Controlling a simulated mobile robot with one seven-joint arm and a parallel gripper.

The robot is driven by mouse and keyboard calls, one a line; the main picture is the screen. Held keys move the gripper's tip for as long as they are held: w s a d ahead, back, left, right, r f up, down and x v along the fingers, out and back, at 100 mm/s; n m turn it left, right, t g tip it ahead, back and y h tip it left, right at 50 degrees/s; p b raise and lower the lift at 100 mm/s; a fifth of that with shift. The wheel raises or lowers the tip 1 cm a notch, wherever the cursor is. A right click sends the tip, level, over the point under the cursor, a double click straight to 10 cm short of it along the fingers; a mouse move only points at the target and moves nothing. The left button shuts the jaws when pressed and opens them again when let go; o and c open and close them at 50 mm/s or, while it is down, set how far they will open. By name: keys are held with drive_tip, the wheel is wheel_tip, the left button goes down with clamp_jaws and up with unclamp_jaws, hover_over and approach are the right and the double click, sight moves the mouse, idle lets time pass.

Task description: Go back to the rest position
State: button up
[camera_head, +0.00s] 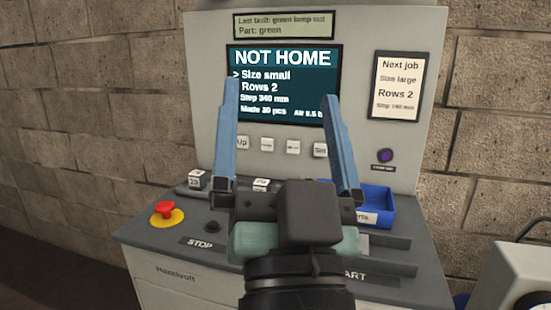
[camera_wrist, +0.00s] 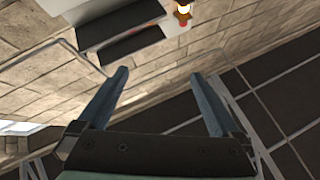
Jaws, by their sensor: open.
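My gripper (camera_head: 281,92) stands raised in front of the control panel (camera_head: 215,60) in the head view, its two blue fingers wide apart with nothing between them. In the wrist view my gripper (camera_wrist: 158,75) is also open and empty. The dark screen (camera_head: 285,85) reads "NOT HOME", "Size small", "Rows 2", "Step 340 mm"; its lower right is partly covered by a finger. A row of small buttons (camera_head: 267,145) sits below the screen. My wrist hides the middle of the desk and part of the "START" label.
A red emergency button (camera_head: 166,211) on a yellow base is at the desk's left. A blue bin (camera_head: 378,205) is at its right. A "Next job" card (camera_head: 398,85) reads "Size large", "Rows 2". A lit lamp (camera_wrist: 183,9) shows in the wrist view. A block wall (camera_head: 500,110) stands behind.

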drive_tip(key=s+r+n+t+p, duration=0.1)
drive_tip(key=s+r+p, duration=0.1)
drive_tip(key=r+p, duration=0.6)
drive_tip(key=s+r+n+t+h+p, duration=0.1)
drive_tip(key=s+r+p, duration=0.2)
drive_tip(key=r+p, duration=0.5)
wheel_tip(320, 180, up, 9)
drive_tip(key=shift+a+f, duration=0.1)
drive_tip(key=shift+a, duration=0.3)
